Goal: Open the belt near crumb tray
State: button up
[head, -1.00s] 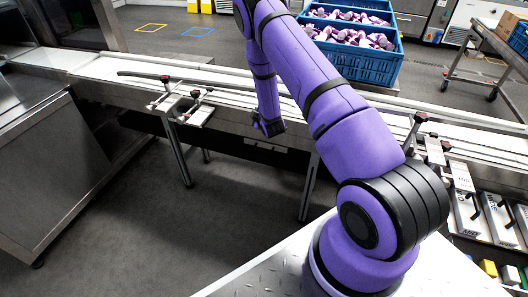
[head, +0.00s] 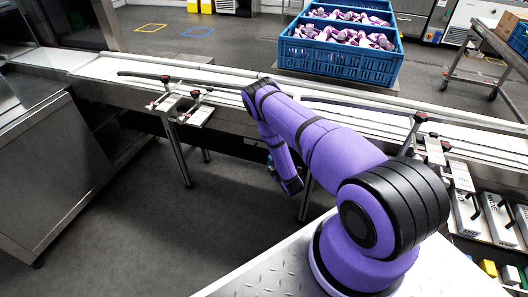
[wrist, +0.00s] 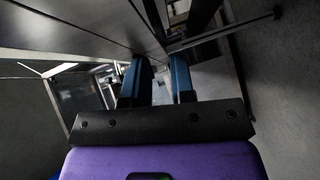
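A long conveyor (head: 105,68) with a pale top and guide rails runs across the head view from upper left to right. Red-knobbed clamps (head: 188,104) sit on its near side at left, and another red-knobbed bracket (head: 420,118) stands at right. I cannot make out which part is the crumb tray or a belt latch. My gripper (head: 277,171) hangs low in front of the conveyor's near side, partly hidden by my arm. In the wrist view its two blue fingers (wrist: 158,65) stand apart with nothing between them.
Blue crates (head: 340,62) of purple-wrapped pieces stand behind the conveyor. A conveyor leg (head: 177,152) stands left of my gripper. A steel cabinet (head: 50,165) is at far left, and grey handled parts (head: 468,212) lie at right. Grey floor (head: 150,230) is free between.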

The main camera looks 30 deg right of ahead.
jog(key=w, duration=0.5)
jog(key=w+d+f, duration=0.1)
jog(key=w, duration=0.2)
jog(key=shift+w, duration=0.25)
grip_shut()
